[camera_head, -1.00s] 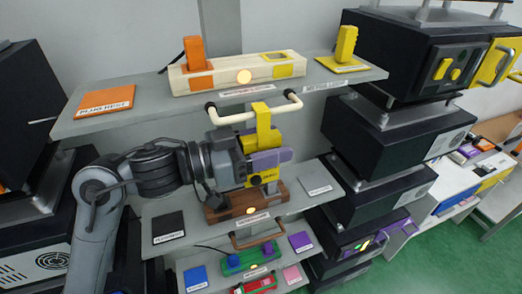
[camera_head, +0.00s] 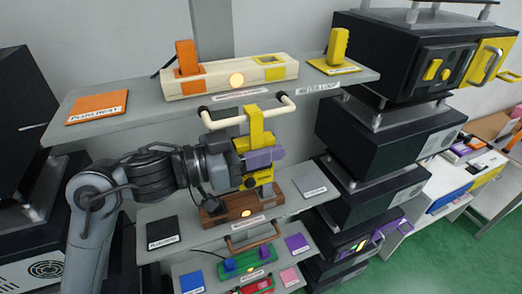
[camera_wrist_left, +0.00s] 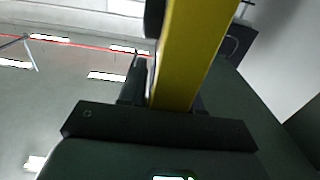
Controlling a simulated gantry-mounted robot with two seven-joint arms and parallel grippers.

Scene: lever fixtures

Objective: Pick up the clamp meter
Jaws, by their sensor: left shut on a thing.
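The yellow block-like device with a dark dial and a purple part, which looks like the clamp meter (camera_head: 256,138), stands upright over the wooden base (camera_head: 228,208) on the middle shelf. My left gripper (camera_head: 242,164) comes in from the left and is shut on it. In the left wrist view a yellow bar of the clamp meter (camera_wrist_left: 187,60) runs up between the dark fingers (camera_wrist_left: 170,105). I cannot tell whether its lower end touches the base. My right gripper is not in view.
A cream handle (camera_head: 215,122) crosses close behind the yellow top. Above is a shelf with a cream block (camera_head: 215,82) and a yellow standing piece (camera_head: 338,46). Below are a green fixture (camera_head: 248,262) and coloured pads. Black cabinets (camera_head: 385,135) stand at the right.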

